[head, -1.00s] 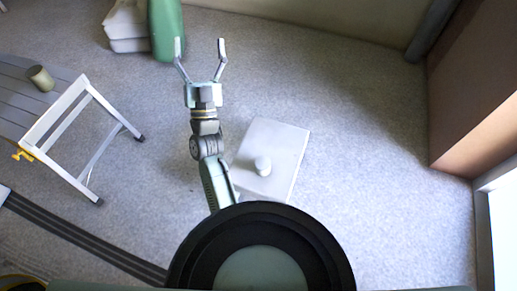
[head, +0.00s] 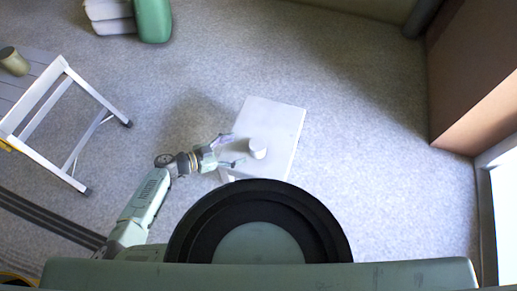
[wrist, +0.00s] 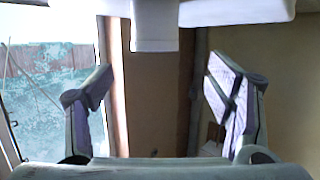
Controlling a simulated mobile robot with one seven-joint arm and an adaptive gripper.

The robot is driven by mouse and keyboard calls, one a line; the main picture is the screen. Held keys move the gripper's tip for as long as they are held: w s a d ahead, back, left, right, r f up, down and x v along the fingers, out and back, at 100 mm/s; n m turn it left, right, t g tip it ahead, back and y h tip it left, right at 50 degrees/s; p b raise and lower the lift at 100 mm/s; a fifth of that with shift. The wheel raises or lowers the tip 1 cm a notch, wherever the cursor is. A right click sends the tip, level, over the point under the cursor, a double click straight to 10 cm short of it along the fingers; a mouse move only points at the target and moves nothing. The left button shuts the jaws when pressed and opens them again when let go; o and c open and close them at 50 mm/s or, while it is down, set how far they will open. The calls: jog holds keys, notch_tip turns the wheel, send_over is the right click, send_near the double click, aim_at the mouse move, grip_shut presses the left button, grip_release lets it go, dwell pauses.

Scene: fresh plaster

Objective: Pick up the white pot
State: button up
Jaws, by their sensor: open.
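The white pot (head: 258,147) stands upright on a small white table (head: 273,115) in front of my body. My gripper (head: 234,150) is just left of the pot, pointing at it, its two fingers spread and empty. In the wrist view, which looks upside down, the pot (wrist: 154,28) shows at the top centre against the white table top (wrist: 225,11). There my open gripper (wrist: 160,78) has one finger on each side of the picture, and the pot lies between their lines. I cannot tell whether the fingertips reach past the pot's near side.
A grey slatted table with white legs (head: 40,100) stands at the left, with an olive cup (head: 14,61) on it. A green object (head: 153,20) and white stacked things (head: 109,15) are at the top left. Carpet is clear behind and right of the white table.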

aim_at(257, 144)
jog(key=x, duration=0.9)
jog(key=shift+s+d+f+p, duration=0.1)
jog(key=shift+s+d+p, duration=0.15)
jog(key=shift+p, duration=0.05)
jog(key=shift+c, duration=0.5)
jog(key=c, duration=1.2)
jog(key=shift+c, duration=0.4)
